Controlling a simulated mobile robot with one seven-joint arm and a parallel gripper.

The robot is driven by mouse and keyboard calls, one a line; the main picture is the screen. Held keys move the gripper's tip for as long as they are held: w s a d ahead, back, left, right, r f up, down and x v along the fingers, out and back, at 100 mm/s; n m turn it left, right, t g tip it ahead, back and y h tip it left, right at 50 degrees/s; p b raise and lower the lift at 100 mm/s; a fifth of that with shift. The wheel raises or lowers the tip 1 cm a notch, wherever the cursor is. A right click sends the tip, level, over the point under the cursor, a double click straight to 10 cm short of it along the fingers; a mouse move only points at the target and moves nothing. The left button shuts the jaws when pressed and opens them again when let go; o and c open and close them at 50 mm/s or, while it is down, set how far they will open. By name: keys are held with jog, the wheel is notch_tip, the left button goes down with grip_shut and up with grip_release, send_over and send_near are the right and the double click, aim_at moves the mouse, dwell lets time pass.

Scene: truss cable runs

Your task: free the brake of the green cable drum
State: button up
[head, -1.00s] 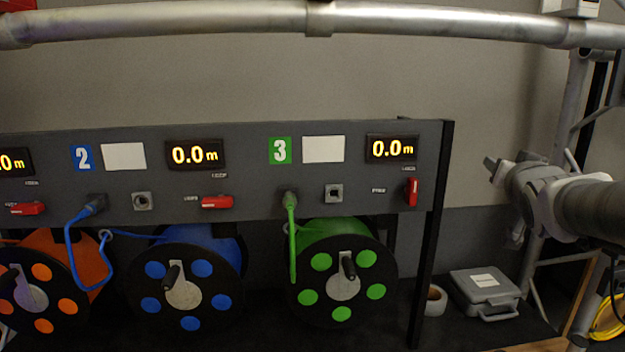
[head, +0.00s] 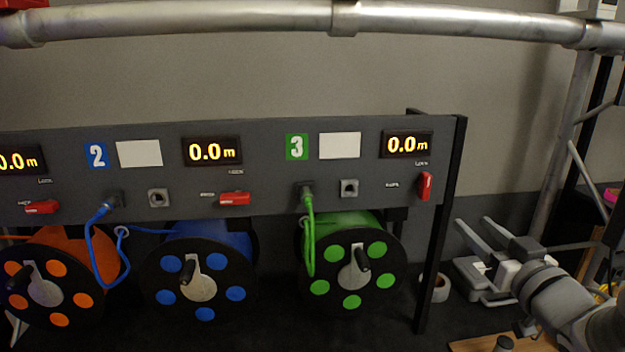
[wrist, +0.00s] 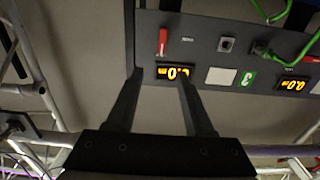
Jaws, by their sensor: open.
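The green cable drum (head: 352,262) sits under the panel at station 3, with a crank on its black face. Its red brake lever (head: 426,186) stands upright at the panel's right end, below the 0.0 m display (head: 407,145). The lever also shows in the wrist view (wrist: 162,42), where the picture is upside down. A green cable (head: 309,235) hangs from a plug at the panel. My gripper (head: 474,221) is open and empty, right of the panel's end post and apart from the lever. Its fingers also show in the wrist view (wrist: 160,78).
The blue drum (head: 200,283) and orange drum (head: 50,285) stand to the left; their red levers (head: 234,198) lie level. A black post (head: 440,230) bounds the panel. A metal truss tube (head: 240,16) crosses above. A tape roll (head: 436,288) and a grey case (head: 470,278) lie beyond.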

jog(key=p, duration=0.5)
send_near(428, 186)
jog(key=w, duration=0.9)
jog(key=shift+w+a, duration=0.1)
jog(key=shift+w, duration=0.15)
grip_shut()
